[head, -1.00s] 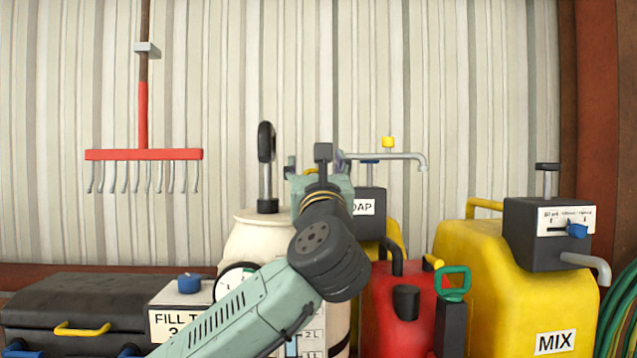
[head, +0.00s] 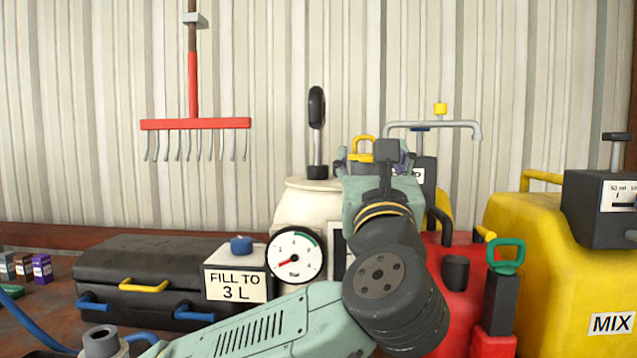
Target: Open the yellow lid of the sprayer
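The sprayer is a cream-white tank (head: 297,210) with an upright black pump handle (head: 316,107) and a round pressure gauge (head: 295,257). Its yellow lid (head: 364,145), with a loop on top, shows just beyond my gripper. My gripper (head: 374,158) is seen from behind, in front of the lid. Its fingers stand apart, one to each side of the lid in the picture. I cannot tell whether they touch it. My wrist and arm hide the lower right of the tank and part of the lid.
A "FILL TO 3 L" sign block (head: 237,285) and a black case (head: 150,280) stand left. A red can (head: 455,262) and a yellow MIX container (head: 535,240) crowd the right. A rake (head: 195,123) hangs on the wall.

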